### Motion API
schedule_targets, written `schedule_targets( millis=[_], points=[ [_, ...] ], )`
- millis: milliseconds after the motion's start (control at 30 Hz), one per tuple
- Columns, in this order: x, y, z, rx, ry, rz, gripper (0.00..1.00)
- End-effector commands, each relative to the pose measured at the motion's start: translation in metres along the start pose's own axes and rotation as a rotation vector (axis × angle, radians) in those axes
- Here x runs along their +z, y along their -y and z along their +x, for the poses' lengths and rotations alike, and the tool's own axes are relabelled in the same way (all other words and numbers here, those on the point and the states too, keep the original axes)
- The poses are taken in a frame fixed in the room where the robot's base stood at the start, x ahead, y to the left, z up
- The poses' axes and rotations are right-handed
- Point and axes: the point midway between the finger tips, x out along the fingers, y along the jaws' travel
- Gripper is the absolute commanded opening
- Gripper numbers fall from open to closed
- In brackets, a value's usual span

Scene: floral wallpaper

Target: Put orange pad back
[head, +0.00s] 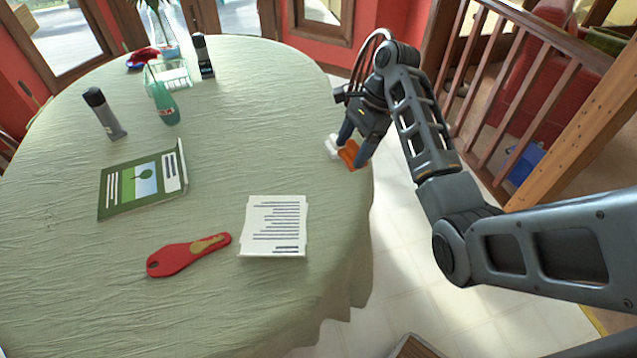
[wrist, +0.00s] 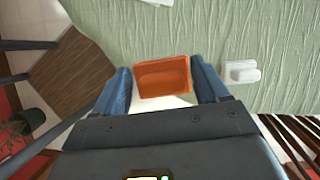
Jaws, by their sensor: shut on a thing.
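The orange pad (head: 350,154) is at the right edge of the green-clothed table in the head view. My gripper (head: 354,150) is shut on it, with one finger on each side. In the wrist view the orange pad (wrist: 163,77) sits between the two blue fingers of my gripper (wrist: 162,84). It looks rectangular with a darker recessed face. Part of it overlaps the table's edge in that view. I cannot tell whether it touches the cloth.
A small white object (head: 333,146) lies beside the pad. A wooden railing stands right.

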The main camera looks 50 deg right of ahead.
Motion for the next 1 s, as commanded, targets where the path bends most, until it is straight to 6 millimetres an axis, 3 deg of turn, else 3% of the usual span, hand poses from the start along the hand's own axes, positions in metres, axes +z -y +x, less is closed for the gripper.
schedule_targets(
  millis=[200,400,1000],
  points=[
    [-0.024,-0.011,-0.009,-0.053,0.001,0.124,0.45],
    [-0.029,-0.011,-0.004,-0.066,0.000,0.156,0.45],
    [0.032,0.040,0.084,-0.066,0.000,0.156,0.45]
  ],
)
